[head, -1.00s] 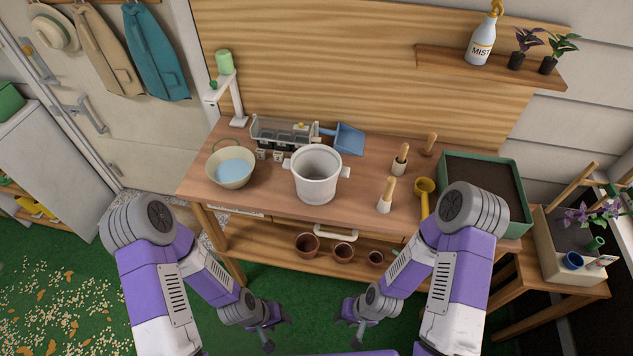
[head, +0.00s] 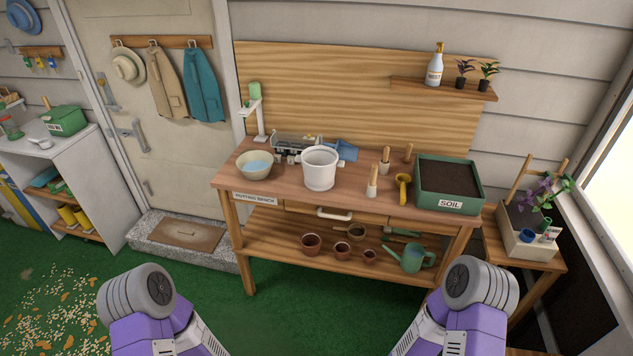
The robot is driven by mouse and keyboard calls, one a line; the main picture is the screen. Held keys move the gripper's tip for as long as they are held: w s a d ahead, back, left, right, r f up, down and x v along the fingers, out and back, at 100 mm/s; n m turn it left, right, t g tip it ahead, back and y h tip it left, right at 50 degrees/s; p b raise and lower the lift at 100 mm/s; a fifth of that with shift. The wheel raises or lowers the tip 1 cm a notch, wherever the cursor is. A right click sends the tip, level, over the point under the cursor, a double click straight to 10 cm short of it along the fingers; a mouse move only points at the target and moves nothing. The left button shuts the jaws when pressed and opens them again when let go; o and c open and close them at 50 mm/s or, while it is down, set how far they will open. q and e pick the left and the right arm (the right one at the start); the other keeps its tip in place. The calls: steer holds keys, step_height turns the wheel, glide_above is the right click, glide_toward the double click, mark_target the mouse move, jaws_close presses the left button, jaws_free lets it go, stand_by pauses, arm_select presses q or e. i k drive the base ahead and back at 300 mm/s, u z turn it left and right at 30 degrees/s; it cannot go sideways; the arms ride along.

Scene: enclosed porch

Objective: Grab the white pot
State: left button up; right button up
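The white pot (head: 320,172) stands upright on the wooden potting bench (head: 290,196), left of the middle of its top. It has small side handles and looks empty from here. A beige bowl (head: 255,168) with something blue in it stands to its left. Both of my arms come in at the bottom of the head view, well short of the bench. Neither of my grippers is in view; they are below the picture's lower edge.
Wooden-handled tools (head: 372,182), a yellow scoop (head: 402,188) and a green soil box (head: 449,178) stand right of the pot. A tray (head: 293,143) and a blue dustpan (head: 347,150) lie behind it. Terracotta pots and a watering can (head: 411,258) sit on the lower shelf.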

mark_target(319, 162)
steer(key=u, duration=0.6)
steer(key=i, duration=0.6)
steer(key=u, duration=0.55)
steer(key=i, duration=0.75)
steer(key=z, duration=0.45)
